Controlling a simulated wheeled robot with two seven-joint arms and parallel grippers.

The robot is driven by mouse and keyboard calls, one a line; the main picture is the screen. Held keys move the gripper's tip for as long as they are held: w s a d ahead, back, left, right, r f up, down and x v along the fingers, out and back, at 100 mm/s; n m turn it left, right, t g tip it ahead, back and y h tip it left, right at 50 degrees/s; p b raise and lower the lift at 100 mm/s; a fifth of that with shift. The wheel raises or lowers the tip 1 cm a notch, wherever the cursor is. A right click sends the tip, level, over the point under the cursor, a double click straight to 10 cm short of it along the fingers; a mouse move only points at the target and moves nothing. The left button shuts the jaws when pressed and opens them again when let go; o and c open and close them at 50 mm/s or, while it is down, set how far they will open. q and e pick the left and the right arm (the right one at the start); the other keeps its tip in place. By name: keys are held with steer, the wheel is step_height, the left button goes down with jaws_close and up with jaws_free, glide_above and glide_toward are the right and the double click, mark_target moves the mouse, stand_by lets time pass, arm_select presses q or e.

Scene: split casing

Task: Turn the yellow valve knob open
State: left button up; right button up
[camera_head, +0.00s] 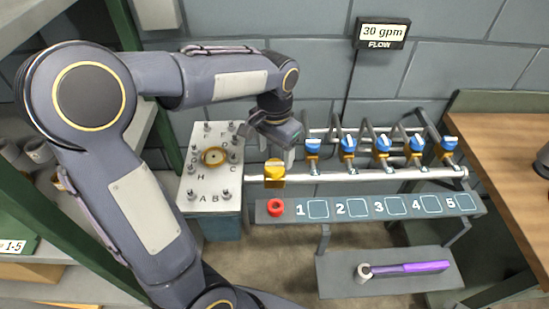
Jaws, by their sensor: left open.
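The yellow valve knob (274,170) sits at the left end of a horizontal grey pipe (350,175), just right of the lettered plate. My left gripper (290,152) hangs just above and slightly right of the yellow knob. It is open, and I see nothing held in it. Whether its fingers touch the knob I cannot tell from this angle. My right gripper is not clearly in view.
Several blue-knobbed valves (348,145) line the pipe to the right. A lower shelf holds a purple-handled tool (425,267). A flow display (383,32) reads 30 gpm. A wooden bench (500,130) stands right.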

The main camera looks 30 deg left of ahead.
mark_target(275, 163)
arm_select(q)
steer(key=shift+r, duration=1.95)
